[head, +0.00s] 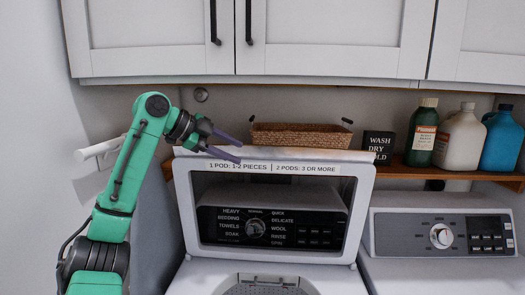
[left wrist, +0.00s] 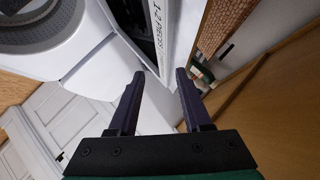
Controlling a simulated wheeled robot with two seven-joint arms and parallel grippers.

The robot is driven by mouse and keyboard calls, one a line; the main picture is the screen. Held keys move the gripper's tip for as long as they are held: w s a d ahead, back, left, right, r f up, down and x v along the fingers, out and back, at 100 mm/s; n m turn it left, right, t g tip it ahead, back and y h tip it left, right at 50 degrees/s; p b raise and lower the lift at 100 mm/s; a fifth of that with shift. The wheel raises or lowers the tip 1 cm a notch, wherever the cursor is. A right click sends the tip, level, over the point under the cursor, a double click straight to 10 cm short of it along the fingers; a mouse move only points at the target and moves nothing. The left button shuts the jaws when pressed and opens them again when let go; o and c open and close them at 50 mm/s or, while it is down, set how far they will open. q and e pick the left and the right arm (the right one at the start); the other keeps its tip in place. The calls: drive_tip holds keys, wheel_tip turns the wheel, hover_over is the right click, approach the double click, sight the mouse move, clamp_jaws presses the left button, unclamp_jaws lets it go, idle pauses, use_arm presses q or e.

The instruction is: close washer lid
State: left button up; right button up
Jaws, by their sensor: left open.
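The washer lid (head: 184,205) stands raised, a white frame with a window, and the washer's dark control panel (head: 270,228) shows through it. A label about pods runs along its top edge. My left gripper (head: 240,152) is at the top edge of the lid, left of its middle, with its dark fingers open. In the left wrist view, the lid's white labelled edge (left wrist: 182,40) lies just beyond and partly between the open fingers (left wrist: 160,73). I cannot tell whether they touch it. The open washer tub (head: 265,288) shows below. My right gripper is not in view.
A wicker basket (head: 300,136) sits on the shelf behind the lid. A small black sign (head: 379,145) and several bottles, one green (head: 421,135), stand to its right. The dryer (head: 440,245) is at right. White cabinets (head: 330,35) hang above.

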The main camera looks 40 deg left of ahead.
use_arm(q)
drive_tip(key=p, duration=0.3)
approach(278, 147)
wheel_tip(278, 147, down, 3)
drive_tip(key=d, duration=0.2)
drive_tip(key=w+p, duration=0.1)
drive_tip(key=w, duration=0.1)
drive_tip(key=w+f+p, duration=0.1)
drive_tip(key=w+p, duration=0.1)
drive_tip(key=w, duration=0.1)
drive_tip(key=w+p, duration=0.2)
drive_tip(key=shift+w+d+f, duration=0.25)
drive_tip(key=shift+d+f, duration=0.05)
drive_tip(key=shift+f, duration=0.05)
drive_tip(key=shift+d, duration=0.6)
drive_tip(key=shift+c, duration=0.6)
drive_tip(key=shift+w, duration=0.1)
clamp_jaws()
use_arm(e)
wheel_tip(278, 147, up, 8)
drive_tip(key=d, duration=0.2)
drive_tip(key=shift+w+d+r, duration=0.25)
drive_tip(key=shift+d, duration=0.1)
use_arm(q)
drive_tip(key=shift+f, duration=0.15)
